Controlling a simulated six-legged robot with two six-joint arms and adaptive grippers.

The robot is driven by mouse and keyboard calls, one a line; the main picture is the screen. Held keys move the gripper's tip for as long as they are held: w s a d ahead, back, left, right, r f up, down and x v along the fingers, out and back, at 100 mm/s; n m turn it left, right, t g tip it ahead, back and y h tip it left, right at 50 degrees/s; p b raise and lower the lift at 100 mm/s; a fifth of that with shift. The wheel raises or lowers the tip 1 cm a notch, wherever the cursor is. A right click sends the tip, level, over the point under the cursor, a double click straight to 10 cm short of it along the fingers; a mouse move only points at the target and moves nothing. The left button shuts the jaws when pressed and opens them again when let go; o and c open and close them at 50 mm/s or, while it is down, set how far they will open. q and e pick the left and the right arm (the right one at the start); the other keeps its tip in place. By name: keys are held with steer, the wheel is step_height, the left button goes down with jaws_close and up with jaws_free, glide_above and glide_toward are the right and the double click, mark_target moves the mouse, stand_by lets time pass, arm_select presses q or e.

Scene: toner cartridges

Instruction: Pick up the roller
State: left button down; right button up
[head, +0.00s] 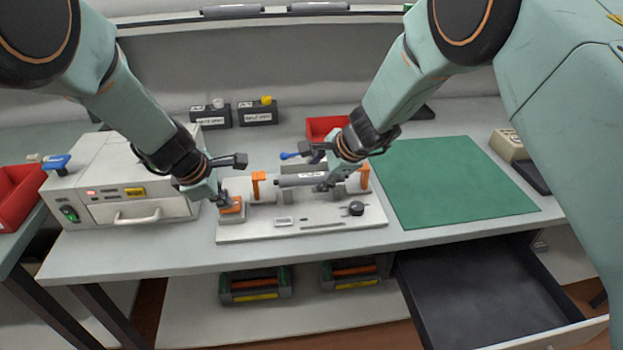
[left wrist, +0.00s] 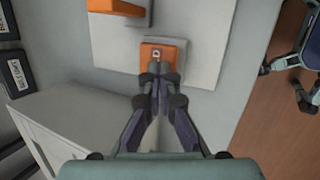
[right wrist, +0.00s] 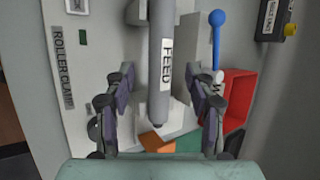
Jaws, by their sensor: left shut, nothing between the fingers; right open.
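The roller (head: 302,180) is a grey cylinder with a white label, lying across the light fixture plate (head: 300,228) on the table. In the right wrist view the roller (right wrist: 161,70) carries the word FEED. My right gripper (head: 322,168) is at the roller's right part; in the right wrist view its open fingers (right wrist: 162,92) stand on either side of the roller's end, with gaps visible. My left gripper (head: 224,201) is shut and empty at an orange-topped block (head: 232,208) on the fixture's left end; its fingertips (left wrist: 157,68) meet over that block in the left wrist view.
Orange supports (head: 258,186) stand along the fixture, and a black knob (head: 354,208) is at its right. A blue-ended lever (right wrist: 216,20) and red bin (right wrist: 238,98) are near my right gripper. A grey machine (head: 130,190) stands left; the green mat (head: 450,180) is clear. A drawer (head: 480,290) is open below.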

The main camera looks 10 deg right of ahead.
steer(key=shift+x, duration=1.1)
jaws_close()
